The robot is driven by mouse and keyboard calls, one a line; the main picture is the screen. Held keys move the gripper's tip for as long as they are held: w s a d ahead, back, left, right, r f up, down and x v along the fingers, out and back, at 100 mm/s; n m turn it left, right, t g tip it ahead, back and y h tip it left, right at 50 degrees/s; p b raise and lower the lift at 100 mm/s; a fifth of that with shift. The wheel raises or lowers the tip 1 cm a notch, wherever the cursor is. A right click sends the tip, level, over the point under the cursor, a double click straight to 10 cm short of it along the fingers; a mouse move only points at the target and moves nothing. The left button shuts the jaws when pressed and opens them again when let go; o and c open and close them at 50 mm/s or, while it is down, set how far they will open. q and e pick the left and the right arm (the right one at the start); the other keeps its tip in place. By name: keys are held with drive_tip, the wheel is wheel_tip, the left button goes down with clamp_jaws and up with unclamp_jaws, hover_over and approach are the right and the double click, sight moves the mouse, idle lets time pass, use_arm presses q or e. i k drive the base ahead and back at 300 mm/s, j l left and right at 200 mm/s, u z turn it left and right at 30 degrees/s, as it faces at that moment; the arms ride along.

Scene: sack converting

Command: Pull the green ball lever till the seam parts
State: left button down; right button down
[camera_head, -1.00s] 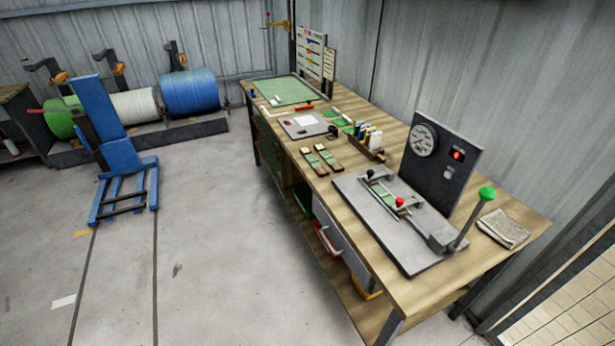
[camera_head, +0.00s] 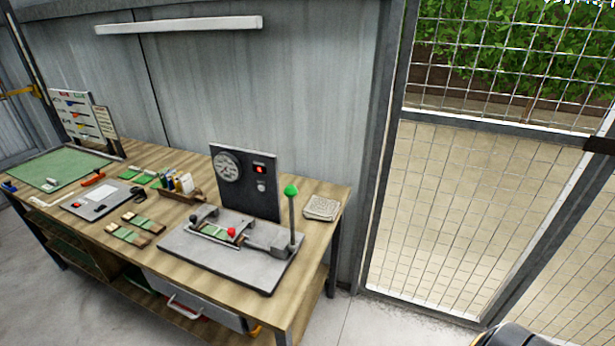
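The green ball (camera_head: 291,190) tops an upright metal lever (camera_head: 292,222) at the right end of a grey test rig (camera_head: 225,258) on the workbench. A green strip (camera_head: 214,232) lies in the rig between a black-knobbed clamp (camera_head: 194,219) and a red-knobbed clamp (camera_head: 231,232). Its seam is too small to make out. A dark panel with a round dial (camera_head: 228,167) and a lit red lamp (camera_head: 260,169) stands behind the rig. Neither of my grippers is in view.
The wooden bench (camera_head: 320,193) also holds a folded cloth (camera_head: 321,208) right of the lever, green strips (camera_head: 127,235), a grey device (camera_head: 97,205) and a green mat (camera_head: 60,167). A mesh gate (camera_head: 455,215) stands to the right. Grey floor shows before it.

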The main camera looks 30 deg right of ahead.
sight(290, 191)
drive_tip(key=z, duration=0.9)
